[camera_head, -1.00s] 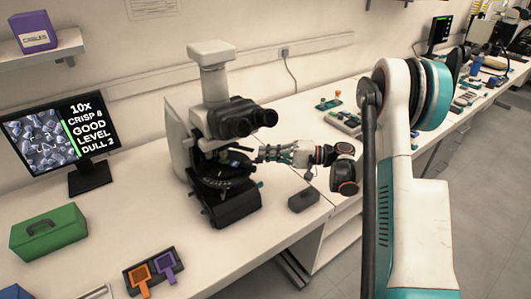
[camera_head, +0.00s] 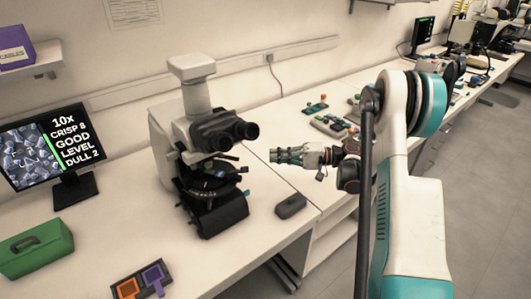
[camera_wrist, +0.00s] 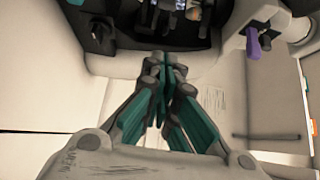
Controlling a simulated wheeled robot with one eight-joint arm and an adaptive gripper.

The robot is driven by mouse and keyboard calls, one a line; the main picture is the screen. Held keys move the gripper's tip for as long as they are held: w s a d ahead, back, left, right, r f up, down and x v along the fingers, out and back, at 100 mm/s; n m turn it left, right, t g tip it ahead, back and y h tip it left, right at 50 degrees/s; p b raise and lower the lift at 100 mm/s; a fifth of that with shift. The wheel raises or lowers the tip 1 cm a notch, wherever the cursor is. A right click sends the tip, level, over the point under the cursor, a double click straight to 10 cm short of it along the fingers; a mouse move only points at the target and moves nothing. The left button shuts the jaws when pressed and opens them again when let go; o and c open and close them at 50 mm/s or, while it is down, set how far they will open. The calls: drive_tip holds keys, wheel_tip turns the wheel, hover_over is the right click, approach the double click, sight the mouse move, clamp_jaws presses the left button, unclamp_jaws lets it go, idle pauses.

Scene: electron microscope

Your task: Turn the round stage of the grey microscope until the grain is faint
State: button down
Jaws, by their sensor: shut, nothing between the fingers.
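The grey microscope (camera_head: 193,112) stands upright on the bench, with black eyepieces facing right. Its dark round stage (camera_head: 203,190) sits below the objectives. My gripper (camera_head: 273,156) is to the right of the stage, apart from it, with a gap of bare bench between. In the wrist view the teal fingers of my gripper (camera_wrist: 164,62) are together and empty, and the dark lower part of the microscope (camera_wrist: 105,28) shows beyond them. The monitor (camera_head: 48,145) shows a grainy grey picture with a green bar and the text 10x, CRISP 8, GOOD LEVEL, DULL 2.
A small dark grey block (camera_head: 291,206) lies on the bench right of the microscope. A green box (camera_head: 38,250) and a dark tray (camera_head: 153,292) with orange and purple pieces are at the front left. Several small items (camera_head: 333,126) lie behind my gripper.

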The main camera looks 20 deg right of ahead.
drive_tip(key=n+h+p, duration=0.4)
drive_tip(key=n+h, duration=0.9)
drive_tip(key=n, duration=0.7)
approach(246, 169)
drive_tip(key=w+a+f+b, duration=0.1)
drive_tip(key=f, duration=0.1)
drive_tip(key=a+f+b, duration=0.1)
drive_tip(key=b, duration=0.1)
drive_tip(key=w+a+f+b, duration=0.1)
drive_tip(key=f, duration=0.1)
drive_tip(key=shift+w+a+f, duration=0.3)
drive_tip(key=shift+f, duration=0.05)
